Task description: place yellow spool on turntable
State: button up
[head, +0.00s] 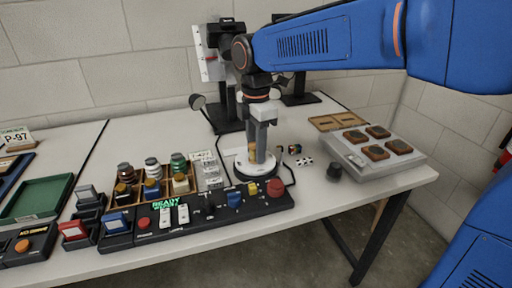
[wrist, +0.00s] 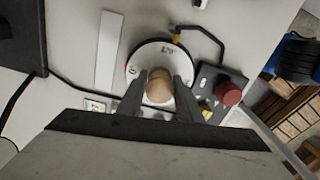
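My gripper (head: 257,160) points straight down over the white round turntable (head: 243,170), with its fingertips low near the disc. In the wrist view, the fingers (wrist: 160,88) flank a tan-yellow rounded piece (wrist: 158,90) above the turntable (wrist: 136,62). I cannot tell whether the fingers press on it or whether it rests on the disc. A bit of orange-yellow shows beside the fingers in the head view. It may be the yellow spool, but the fingers hide much of it. A pale yellow-topped spool (head: 180,184) stands in the wooden rack to the left.
The rack also holds several spools, including a green one (head: 178,163) and a blue one (head: 152,190). A black control panel with a red button (head: 275,188) lies in front of the turntable. A grey case with brown squares (head: 390,164) stands right. A dark stand (head: 228,110) rises behind.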

jog(key=shift+o, duration=1.4)
jog(key=shift+r, duration=0.15)
notch_tip(320, 180, up, 12)
jog(key=s+d+f+m+t, duration=0.1)
jog(key=s+d+f+m, duration=0.2)
jog(key=d, duration=0.4)
jog(key=s+d+f+m+t, duration=0.1)
jog(key=s+d+f+m, duration=0.3)
jog(key=s+d+m, duration=0.2)
jog(key=s+d+f+m+t, duration=0.1)
jog(key=s+d+f+m, duration=0.3)
jog(key=d+m, duration=0.2)
jog(key=shift+s+d+m+y, duration=0.15)
jog(key=shift+d+m, duration=0.05)
jog(key=shift+d, duration=0.5)
jog(key=shift+s+d+m+y, duration=0.1)
jog(key=shift+d+m+y, duration=0.1)
jog(key=shift+d, duration=0.45)
jog(key=s+d+f+m+t, duration=0.1)
jog(key=s+d+f+m, duration=0.4)
jog(key=s+f+m, duration=0.2)
jog(key=shift+s+f+t, duration=0.15)
jog(key=shift+f+t, duration=0.25)
jog(key=shift+f, duration=0.45)
